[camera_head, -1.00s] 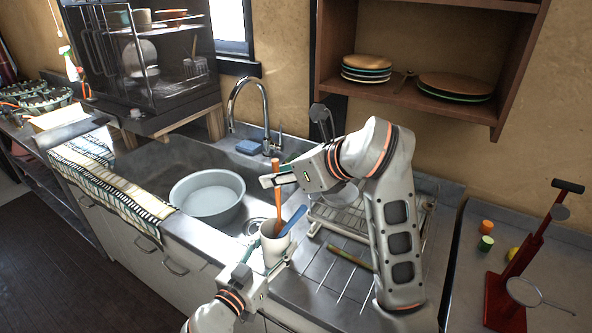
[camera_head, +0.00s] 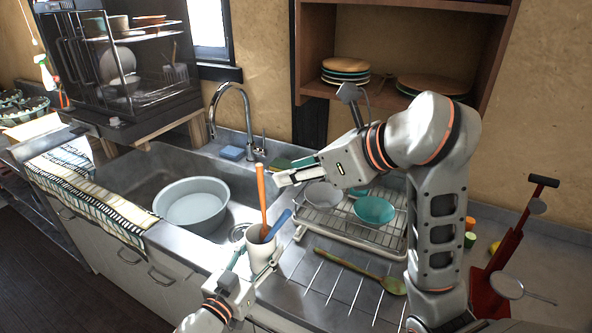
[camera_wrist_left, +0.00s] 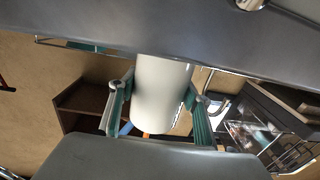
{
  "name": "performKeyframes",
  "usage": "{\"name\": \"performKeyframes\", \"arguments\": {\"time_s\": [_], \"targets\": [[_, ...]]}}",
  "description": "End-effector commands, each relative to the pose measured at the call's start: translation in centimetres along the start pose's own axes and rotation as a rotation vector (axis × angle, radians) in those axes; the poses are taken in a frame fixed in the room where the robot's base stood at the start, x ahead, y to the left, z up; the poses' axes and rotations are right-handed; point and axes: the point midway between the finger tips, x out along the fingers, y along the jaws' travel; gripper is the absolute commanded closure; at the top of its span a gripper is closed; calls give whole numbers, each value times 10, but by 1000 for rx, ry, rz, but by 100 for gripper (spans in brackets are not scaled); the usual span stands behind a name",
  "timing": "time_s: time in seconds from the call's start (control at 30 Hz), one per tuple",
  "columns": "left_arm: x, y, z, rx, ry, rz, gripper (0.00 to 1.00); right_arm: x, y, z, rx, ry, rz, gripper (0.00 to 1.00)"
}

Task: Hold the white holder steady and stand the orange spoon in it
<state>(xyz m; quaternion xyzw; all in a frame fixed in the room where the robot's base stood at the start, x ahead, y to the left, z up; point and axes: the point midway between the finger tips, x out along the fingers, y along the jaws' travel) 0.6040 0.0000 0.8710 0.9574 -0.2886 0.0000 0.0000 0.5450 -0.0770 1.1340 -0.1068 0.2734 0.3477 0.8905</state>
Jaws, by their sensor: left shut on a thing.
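The white holder (camera_head: 259,254) is upright on the counter beside the sink. My left gripper (camera_head: 255,268) is shut on it, with a finger on either side; the left wrist view shows the holder (camera_wrist_left: 160,92) between the fingers (camera_wrist_left: 158,108). The orange spoon (camera_head: 262,196) stands in the holder, leaning slightly, with its lower end hidden inside. A blue utensil (camera_head: 277,226) stands in the holder too and leans right. My right gripper (camera_head: 287,171) is just right of the orange spoon's upper part, apart from it, and looks open and empty.
A grey basin (camera_head: 192,204) sits in the sink to the left. A dish rack (camera_head: 335,230) with bowls stands behind right of the holder. A green and orange spoon (camera_head: 358,270) lies on the ridged drainboard in front of it. The tap (camera_head: 240,95) rises behind the sink.

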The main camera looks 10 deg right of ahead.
Motion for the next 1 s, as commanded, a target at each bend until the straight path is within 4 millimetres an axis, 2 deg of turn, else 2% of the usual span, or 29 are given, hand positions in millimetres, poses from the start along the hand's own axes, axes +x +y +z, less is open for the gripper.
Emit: {"name": "performKeyframes", "arguments": {"time_s": [0.47, 0.5, 0.57, 1.0], "targets": [[0, 0, 0, 0, 1, 0, 85, 0, 0, 0, 0, 0, 0, 71], [0, 0, 0, 0, 1, 0, 47, 0, 0, 0, 0, 0, 0, 71], [0, 0, 0, 0, 1, 0, 32, 0, 0, 0, 0, 0, 0, 71], [-6, 0, 0, 0, 0, 0, 32, 0, 0, 0, 0, 0, 0, 71]]}}
